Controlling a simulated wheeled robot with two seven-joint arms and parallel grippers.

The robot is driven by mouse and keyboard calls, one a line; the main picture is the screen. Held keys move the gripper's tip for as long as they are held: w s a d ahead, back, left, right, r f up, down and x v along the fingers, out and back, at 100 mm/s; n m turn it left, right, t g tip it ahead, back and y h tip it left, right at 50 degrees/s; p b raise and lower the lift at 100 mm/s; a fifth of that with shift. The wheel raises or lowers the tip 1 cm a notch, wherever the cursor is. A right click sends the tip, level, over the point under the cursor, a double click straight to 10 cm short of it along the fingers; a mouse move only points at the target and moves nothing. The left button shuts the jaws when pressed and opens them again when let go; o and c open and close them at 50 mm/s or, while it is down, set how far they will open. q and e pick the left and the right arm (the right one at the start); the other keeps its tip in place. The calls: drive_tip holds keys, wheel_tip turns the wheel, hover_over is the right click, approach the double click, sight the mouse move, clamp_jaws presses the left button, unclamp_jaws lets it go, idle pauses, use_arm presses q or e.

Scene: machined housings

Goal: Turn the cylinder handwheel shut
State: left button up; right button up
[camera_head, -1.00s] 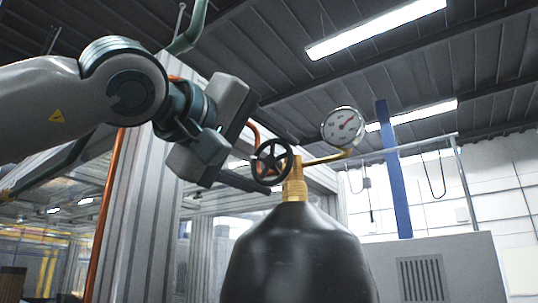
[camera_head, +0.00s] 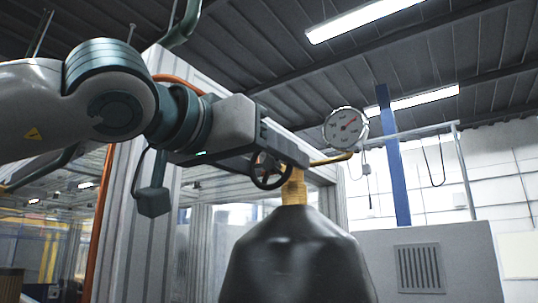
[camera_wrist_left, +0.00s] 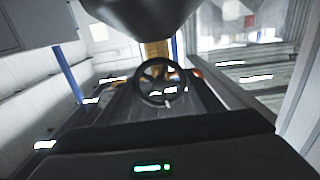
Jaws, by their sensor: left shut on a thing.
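The dark spoked handwheel (camera_head: 267,172) sits on the left side of the brass valve (camera_head: 294,187) on top of the black cylinder (camera_head: 296,258). My left gripper (camera_head: 284,150) reaches in from the left and is shut on the handwheel; one finger crosses in front of its upper part. In the left wrist view the handwheel (camera_wrist_left: 157,82) lies between the two dark fingers, and the cylinder (camera_wrist_left: 150,14) hangs at the top of the picture. The fingers hide the upper rim in the head view. My right gripper is in neither view.
A round pressure gauge (camera_head: 345,127) stands on a brass pipe right of the valve, close to the fingertips. A grey vented cabinet (camera_head: 455,250) stands behind at the right. A grey-framed enclosure (camera_head: 140,200) and orange pipe (camera_head: 101,220) are behind my arm.

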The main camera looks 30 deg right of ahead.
use_arm(q)
drive_tip(key=shift+m, duration=1.2)
drive_tip(key=shift+f, duration=0.1)
drive_tip(key=o, duration=1.1)
drive_tip(key=shift+c, duration=0.2)
drive_tip(key=shift+a, duration=0.1)
drive_tip(key=shift+s+a+b, duration=0.3)
drive_tip(key=shift+a+b, duration=0.05)
drive_tip(key=shift+a, duration=0.25)
drive_tip(key=b+v, duration=0.6)
drive_tip(key=v, duration=0.9)
drive_tip(key=shift+s+a, duration=0.15)
drive_tip(key=shift+a, duration=0.2)
